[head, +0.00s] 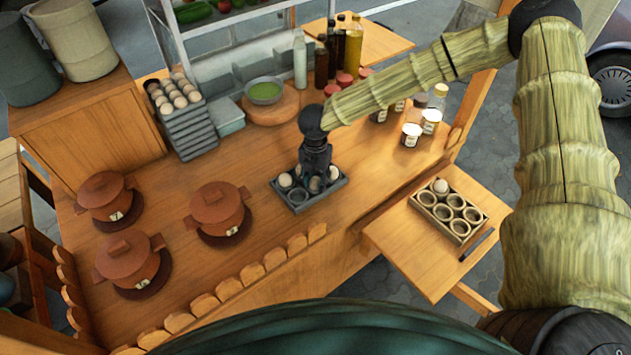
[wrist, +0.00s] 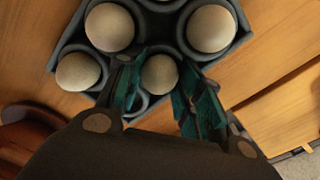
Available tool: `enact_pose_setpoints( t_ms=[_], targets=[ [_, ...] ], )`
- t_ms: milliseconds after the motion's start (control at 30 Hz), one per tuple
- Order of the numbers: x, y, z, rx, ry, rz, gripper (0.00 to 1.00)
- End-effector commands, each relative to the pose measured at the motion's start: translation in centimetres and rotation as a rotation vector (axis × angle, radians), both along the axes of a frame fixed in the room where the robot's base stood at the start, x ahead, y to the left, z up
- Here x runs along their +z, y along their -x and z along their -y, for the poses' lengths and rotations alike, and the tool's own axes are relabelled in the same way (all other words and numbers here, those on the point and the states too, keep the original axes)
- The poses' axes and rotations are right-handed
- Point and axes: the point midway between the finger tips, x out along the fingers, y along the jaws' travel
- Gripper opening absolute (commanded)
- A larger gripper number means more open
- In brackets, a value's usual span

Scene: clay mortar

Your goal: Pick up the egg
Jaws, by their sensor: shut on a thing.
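My gripper (head: 315,180) reaches down over a dark grey egg tray (head: 325,197) on the wooden counter. In the wrist view, its teal-padded fingers (wrist: 160,88) are on both sides of a pale egg (wrist: 159,74), shut on it. This egg appears over the tray; I cannot tell if it is lifted clear of its cup. Other eggs sit in the tray around it: one at the left (wrist: 78,71), one at the upper left (wrist: 109,27) and one at the upper right (wrist: 211,28). My gripper hides part of the tray in the head view.
A second tray (head: 462,236) with one egg (head: 441,185) and several empty cups sits on the side shelf at right. Lidded clay pots (head: 217,205) stand at left. A stack of egg trays (head: 190,132), a green bowl (head: 263,91), bottles and jars stand behind.

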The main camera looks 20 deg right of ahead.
Motion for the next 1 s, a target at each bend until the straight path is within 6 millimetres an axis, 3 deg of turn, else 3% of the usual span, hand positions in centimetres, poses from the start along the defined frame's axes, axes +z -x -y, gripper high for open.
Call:
enact_pose_setpoints(
  t_ms=[167,700,1000],
  targets=[
    [0.6,0.1,0.1,0.000,0.002,-0.003,0.25],
    [8.0,0.0,0.0,-0.001,0.000,0.000,0.25],
    [10.1,0.3,0.5,0.000,0.001,-0.002,0.25]
  ],
)
